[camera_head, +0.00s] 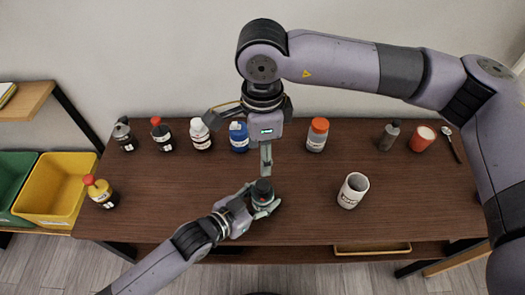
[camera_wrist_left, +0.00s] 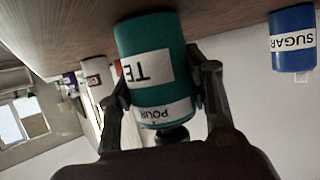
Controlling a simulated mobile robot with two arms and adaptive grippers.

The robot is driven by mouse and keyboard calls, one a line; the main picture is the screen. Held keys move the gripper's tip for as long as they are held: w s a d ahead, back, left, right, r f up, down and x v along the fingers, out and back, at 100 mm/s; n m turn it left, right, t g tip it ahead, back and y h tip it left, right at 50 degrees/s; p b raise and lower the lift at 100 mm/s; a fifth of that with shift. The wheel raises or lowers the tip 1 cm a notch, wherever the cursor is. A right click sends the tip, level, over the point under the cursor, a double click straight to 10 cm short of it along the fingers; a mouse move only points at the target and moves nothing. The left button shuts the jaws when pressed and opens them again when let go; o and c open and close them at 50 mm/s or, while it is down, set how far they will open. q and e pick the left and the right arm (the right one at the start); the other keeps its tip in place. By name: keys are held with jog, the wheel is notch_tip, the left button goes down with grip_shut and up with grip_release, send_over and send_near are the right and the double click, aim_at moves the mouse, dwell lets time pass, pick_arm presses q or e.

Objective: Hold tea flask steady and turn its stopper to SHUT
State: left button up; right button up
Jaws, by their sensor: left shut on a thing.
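The tea flask stands upright on the brown table, with its dark stopper (camera_head: 263,186) on top in the head view. In the left wrist view, which is upside down, the teal flask (camera_wrist_left: 152,52) shows a label partly reading TE and a band reading POUR by the dark stopper (camera_wrist_left: 172,134). My left gripper (camera_head: 263,205) is shut around the flask body, one finger on each side. My right gripper (camera_head: 266,168) points down just behind and above the stopper, apparently apart from it. Its fingers are seen edge-on, so their opening is unclear.
A white mug (camera_head: 352,192) stands right of the flask. A blue sugar container (camera_head: 239,140), an orange-capped jar (camera_head: 317,136) and several other containers line the table's back. A red-topped bottle (camera_head: 101,194) is at the left edge. The table between flask and mug is clear.

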pick_arm(q)
jog(key=o, duration=1.3)
